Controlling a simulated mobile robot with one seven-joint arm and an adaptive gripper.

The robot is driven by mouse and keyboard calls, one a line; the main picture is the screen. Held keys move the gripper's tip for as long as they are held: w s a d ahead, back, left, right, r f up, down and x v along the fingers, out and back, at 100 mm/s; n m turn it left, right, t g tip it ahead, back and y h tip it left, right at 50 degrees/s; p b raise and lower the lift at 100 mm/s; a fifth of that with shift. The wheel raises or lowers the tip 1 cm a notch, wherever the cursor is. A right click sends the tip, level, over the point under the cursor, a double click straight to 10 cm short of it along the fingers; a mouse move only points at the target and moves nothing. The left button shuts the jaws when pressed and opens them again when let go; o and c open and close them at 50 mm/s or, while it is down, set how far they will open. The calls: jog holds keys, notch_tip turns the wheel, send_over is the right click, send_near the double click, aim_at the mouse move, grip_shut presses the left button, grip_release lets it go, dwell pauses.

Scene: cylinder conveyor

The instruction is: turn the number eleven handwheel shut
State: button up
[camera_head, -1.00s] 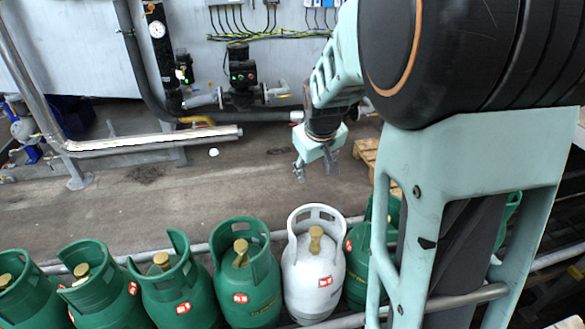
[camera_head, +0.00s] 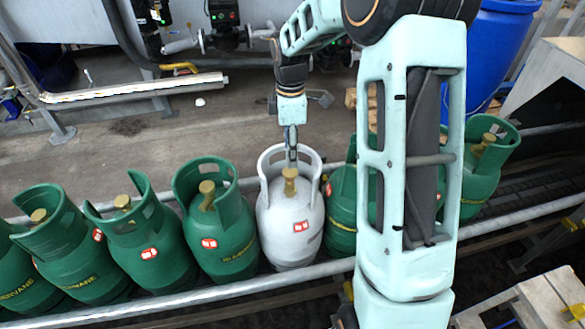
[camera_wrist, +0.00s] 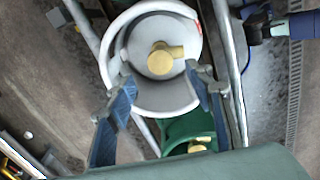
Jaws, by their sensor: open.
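A white gas cylinder (camera_head: 290,230) stands in the row, with a brass handwheel valve (camera_head: 289,181) inside its open collar. Its red and white label is too small to read, so I cannot tell which handwheel is number eleven. My gripper (camera_head: 291,150) points down at the white collar, above the valve. In the wrist view, my gripper (camera_wrist: 162,82) is open and empty, its two fingers spread over the near part of the white collar (camera_wrist: 108,45). The brass valve (camera_wrist: 163,58) lies just beyond the fingertips, apart from them.
Green cylinders (camera_head: 222,240) with brass valves stand close on both sides of the white one. Metal rails (camera_head: 225,290) run along the row. Behind lie open floor and a wall with pipes (camera_head: 130,90). A blue drum (camera_head: 490,55) stands at the back right.

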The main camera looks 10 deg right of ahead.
aim_at(291, 171)
notch_tip(291, 171, down, 7)
jog(key=shift+b, duration=0.3)
jog(key=c, duration=1.2)
jog(key=shift+o, duration=0.2)
